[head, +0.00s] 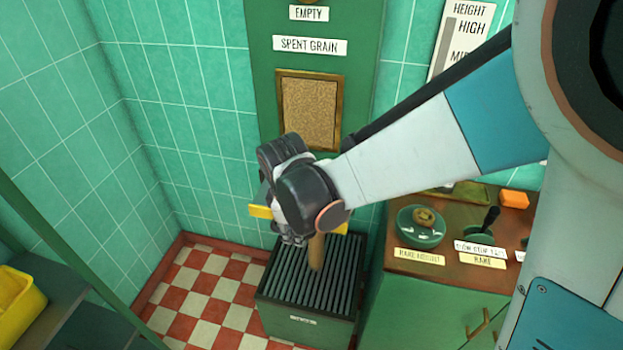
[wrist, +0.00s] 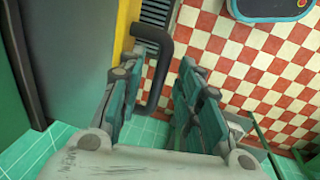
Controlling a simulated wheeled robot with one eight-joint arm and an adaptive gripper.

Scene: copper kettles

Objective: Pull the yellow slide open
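The yellow slide shows in the head view as a yellow edge (head: 260,211) beside my gripper, below the spent grain window; most of it is hidden behind the gripper. In the wrist view it is a yellow strip (wrist: 126,22) at the upper left. A dark bar handle (wrist: 163,60) stands out from it. My gripper (wrist: 160,68) is open, with the handle's bar between its two fingers and a gap on the right side. The left finger covers part of the handle's lower end. In the head view my gripper (head: 290,232) hides the handle.
A slatted green bin (head: 308,320) stands on the checkered floor below my gripper. A brown upright piece (head: 317,252) shows above its slats. A green cabinet with a brown top (head: 450,270) and controls stands at the right. A shelf with a yellow tub (head: 18,300) is at the left.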

